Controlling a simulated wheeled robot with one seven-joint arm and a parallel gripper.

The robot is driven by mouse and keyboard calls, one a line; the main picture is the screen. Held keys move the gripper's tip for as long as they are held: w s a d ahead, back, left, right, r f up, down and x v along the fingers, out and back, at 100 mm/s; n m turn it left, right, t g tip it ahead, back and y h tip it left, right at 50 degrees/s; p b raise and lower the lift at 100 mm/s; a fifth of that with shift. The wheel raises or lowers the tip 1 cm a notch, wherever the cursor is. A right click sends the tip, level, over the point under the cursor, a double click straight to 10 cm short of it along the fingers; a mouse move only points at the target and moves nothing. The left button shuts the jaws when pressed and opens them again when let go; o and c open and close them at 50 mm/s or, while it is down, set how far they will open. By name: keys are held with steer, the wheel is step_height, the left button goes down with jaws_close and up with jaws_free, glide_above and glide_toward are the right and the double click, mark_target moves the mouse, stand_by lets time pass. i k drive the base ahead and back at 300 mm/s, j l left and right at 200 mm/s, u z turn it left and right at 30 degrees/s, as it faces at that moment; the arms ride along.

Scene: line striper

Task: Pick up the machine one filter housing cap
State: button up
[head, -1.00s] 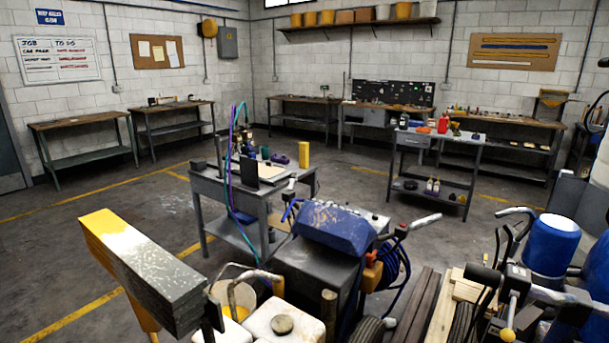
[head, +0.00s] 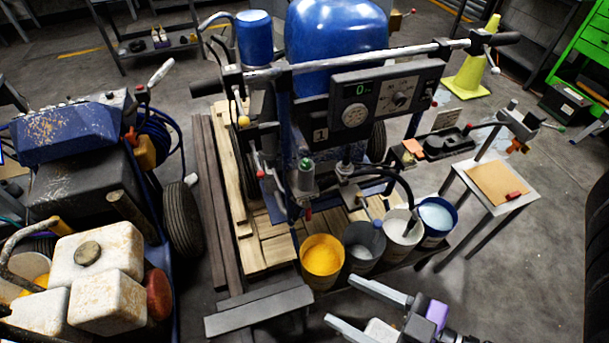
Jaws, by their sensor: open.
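Machine one (head: 388,90) carries a plate marked 1 and a lit green display, and stands in the middle of the head view. On its front is a grey upright cylinder (head: 303,180) with a small green top (head: 305,163). This looks like the filter housing, but I cannot tell for sure which part is its cap. My gripper (head: 342,300) is at the bottom, below and right of the cylinder. Its two pale fingers are spread, pointing left, with nothing visible between them. It is apart from the machine.
A yellow paint bucket (head: 322,258), a grey bucket (head: 364,248) and two white-filled buckets stand before the machine, between the cylinder and my gripper. A small side table (head: 520,196) is at right. Another machine with white jugs (head: 95,247) stands left. Open floor lies far right.

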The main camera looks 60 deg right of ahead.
mark_target(433, 145)
steer(key=z, duration=1.8)
